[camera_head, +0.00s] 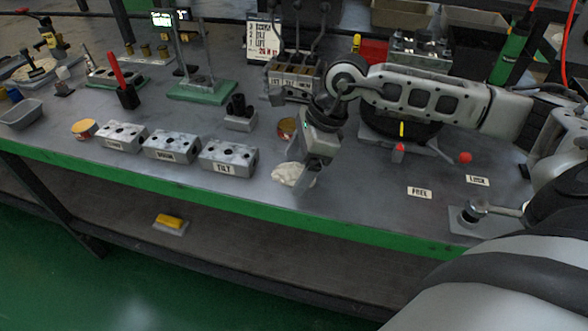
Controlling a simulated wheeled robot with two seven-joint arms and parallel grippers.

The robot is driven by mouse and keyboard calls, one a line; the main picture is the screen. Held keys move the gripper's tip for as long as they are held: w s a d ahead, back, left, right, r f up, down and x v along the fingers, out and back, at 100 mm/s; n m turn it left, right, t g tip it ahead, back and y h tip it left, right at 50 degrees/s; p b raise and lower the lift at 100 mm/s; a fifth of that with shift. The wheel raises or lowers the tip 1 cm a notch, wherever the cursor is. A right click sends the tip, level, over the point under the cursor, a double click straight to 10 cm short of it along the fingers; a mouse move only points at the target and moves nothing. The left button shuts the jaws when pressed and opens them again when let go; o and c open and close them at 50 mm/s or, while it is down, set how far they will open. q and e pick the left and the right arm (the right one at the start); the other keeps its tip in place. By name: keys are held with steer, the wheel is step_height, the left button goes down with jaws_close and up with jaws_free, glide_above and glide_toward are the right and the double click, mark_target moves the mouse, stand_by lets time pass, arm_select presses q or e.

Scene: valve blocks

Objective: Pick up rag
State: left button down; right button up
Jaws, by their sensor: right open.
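The rag (289,175) is a small, crumpled, off-white cloth lying on the grey bench top near its front edge. My right gripper (308,177) comes down from above, pointing at the bench, with its tips right beside the rag's right side. The gripper's body hides part of the space between its fingers, so I cannot tell whether it touches the cloth. It is open. My left gripper does not show.
Three grey valve blocks (228,158) stand in a row left of the rag. A tin (287,128) sits behind it. The bench's green front edge (330,222) runs close below. Plates marked FUEL (419,193) and LOCK (478,181) lie to the right.

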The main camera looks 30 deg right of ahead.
steer(key=shift+f, duration=0.2)
steer(key=c, duration=1)
steer(key=shift+r, duration=0.1)
steer(key=shift+r, duration=0.55)
steer(key=s+a+r, duration=0.1)
steer(key=r, duration=0.1)
steer(key=s+a+r, duration=0.1)
steer(key=s+r, duration=0.1)
steer(key=r, duration=0.1)
steer(key=s+a+r, duration=0.1)
steer(key=r, duration=0.2)
steer(key=shift+s+a+r, duration=0.15)
steer(key=shift+s, duration=0.05)
steer(key=s+a+r, duration=0.1)
steer(key=s, duration=0.1)
steer(key=s+a+r, duration=0.1)
steer(key=s+a, duration=0.1)
steer(key=s+a+r+b, duration=0.1)
steer(key=s+a, duration=0.1)
steer(key=s, duration=0.1)
steer(key=shift+r, duration=0.2)
steer(key=shift+c, duration=0.3)
